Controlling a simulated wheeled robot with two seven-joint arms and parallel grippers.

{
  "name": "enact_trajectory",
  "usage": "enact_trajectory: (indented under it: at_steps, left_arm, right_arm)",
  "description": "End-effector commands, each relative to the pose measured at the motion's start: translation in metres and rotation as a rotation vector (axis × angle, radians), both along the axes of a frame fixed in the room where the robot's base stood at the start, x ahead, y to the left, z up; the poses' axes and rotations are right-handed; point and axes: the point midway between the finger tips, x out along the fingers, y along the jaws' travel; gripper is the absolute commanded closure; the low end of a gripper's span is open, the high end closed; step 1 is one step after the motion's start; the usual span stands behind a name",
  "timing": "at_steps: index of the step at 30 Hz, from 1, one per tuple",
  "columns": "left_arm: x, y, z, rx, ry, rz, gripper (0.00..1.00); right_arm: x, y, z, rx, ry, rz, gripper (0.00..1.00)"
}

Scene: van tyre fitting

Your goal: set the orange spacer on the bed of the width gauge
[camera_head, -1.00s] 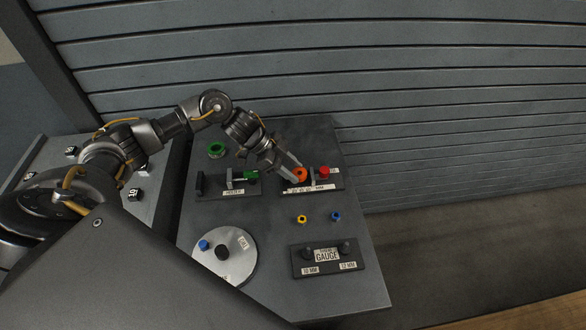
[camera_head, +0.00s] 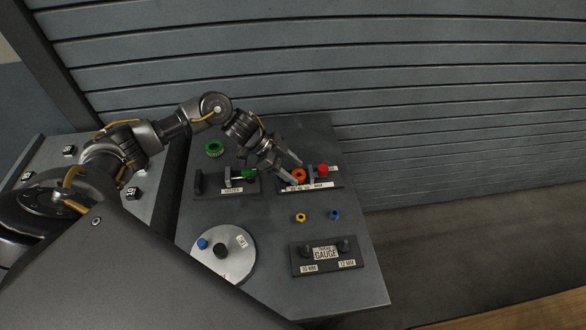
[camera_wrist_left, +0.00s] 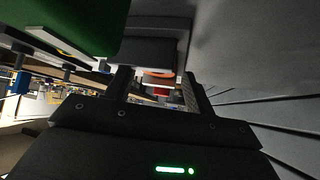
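The orange spacer (camera_head: 299,176) is a small ring. It sits at a low dark fixture (camera_head: 337,185) with a white label strip and a red block (camera_head: 323,170); I take this as the width gauge, though its label is too small to read fully. My left gripper (camera_head: 298,173) is over the fixture's left end, its fingers spread on either side of the spacer. In the left wrist view the fingers (camera_wrist_left: 160,92) stand apart, with an orange edge (camera_wrist_left: 158,73) showing between and beyond them. Whether the spacer rests fully on the bed is hard to see. My right gripper is out of view.
Left of it is a similar fixture (camera_head: 230,191) with a green block (camera_head: 249,173). A green ring (camera_head: 214,148) lies behind. A yellow nut (camera_head: 300,217), a blue nut (camera_head: 334,215), a gauge plate (camera_head: 325,270) and a round disc (camera_head: 236,262) are nearer. A slatted wall stands behind.

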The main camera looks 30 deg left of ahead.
Motion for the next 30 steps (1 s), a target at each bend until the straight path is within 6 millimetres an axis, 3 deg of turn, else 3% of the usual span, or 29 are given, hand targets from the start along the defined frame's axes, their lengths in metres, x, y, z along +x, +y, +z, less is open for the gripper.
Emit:
enact_trajectory:
  at_steps: [14, 17, 30]
  left_arm:
    - [-0.008, 0.002, -0.006, 0.011, 0.022, -0.008, 0.4]
    - [-0.008, 0.003, 0.005, 0.012, 0.02, -0.008, 0.4]
    - [-0.022, 0.059, 0.07, 0.008, 0.01, -0.006, 0.4]
  right_arm:
    - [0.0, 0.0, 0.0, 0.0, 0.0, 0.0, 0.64]
    - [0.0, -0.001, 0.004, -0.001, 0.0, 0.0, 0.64]
    - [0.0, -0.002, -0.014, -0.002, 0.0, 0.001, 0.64]
